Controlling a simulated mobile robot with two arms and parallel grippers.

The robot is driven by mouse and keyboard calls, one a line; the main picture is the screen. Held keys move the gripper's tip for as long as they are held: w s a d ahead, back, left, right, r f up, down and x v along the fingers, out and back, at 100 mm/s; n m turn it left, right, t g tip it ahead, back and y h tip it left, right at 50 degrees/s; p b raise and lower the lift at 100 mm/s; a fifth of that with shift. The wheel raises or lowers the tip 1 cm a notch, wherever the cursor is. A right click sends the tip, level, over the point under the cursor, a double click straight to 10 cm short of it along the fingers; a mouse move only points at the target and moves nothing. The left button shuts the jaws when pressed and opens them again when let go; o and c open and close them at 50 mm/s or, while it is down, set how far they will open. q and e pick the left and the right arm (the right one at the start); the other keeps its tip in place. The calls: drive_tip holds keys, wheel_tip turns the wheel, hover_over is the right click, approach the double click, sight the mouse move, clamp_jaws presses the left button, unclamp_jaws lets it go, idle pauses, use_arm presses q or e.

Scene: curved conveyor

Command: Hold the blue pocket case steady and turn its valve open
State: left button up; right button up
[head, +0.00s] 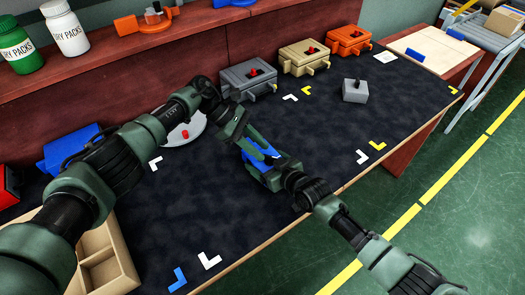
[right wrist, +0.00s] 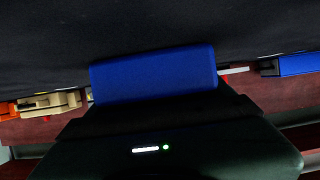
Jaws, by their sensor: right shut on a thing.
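The blue pocket case (head: 261,151) is near the middle of the head view, above the dark mat and partly hidden by my grippers. In the right wrist view its plain blue side (right wrist: 154,74) shows at the end of my right gripper. My right gripper (head: 276,172) is shut on the case from the lower right. My left gripper (head: 245,138) reaches down from the upper left, right by the case. Whether it touches the case, and how far its fingers are apart, I cannot tell. The valve is hidden in both views.
Grey (head: 248,79), tan (head: 303,57) and orange (head: 349,41) cases stand along the mat's back. A small grey block (head: 355,91) lies at the right. Behind my left arm are a round plate (head: 185,143) and another blue object (head: 68,147). A wooden tray (head: 123,262) sits front left.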

use_arm(q)
drive_tip(key=v, duration=1)
wheel_tip(320, 180, up, 3)
drive_tip(key=t+y, duration=0.3)
drive_tip(key=y, duration=0.6)
hover_over(270, 157)
wheel_tip(270, 157, down, 11)
drive_tip(key=shift+w+f, duration=0.1)
drive_tip(key=shift+f, duration=0.05)
clamp_jaws()
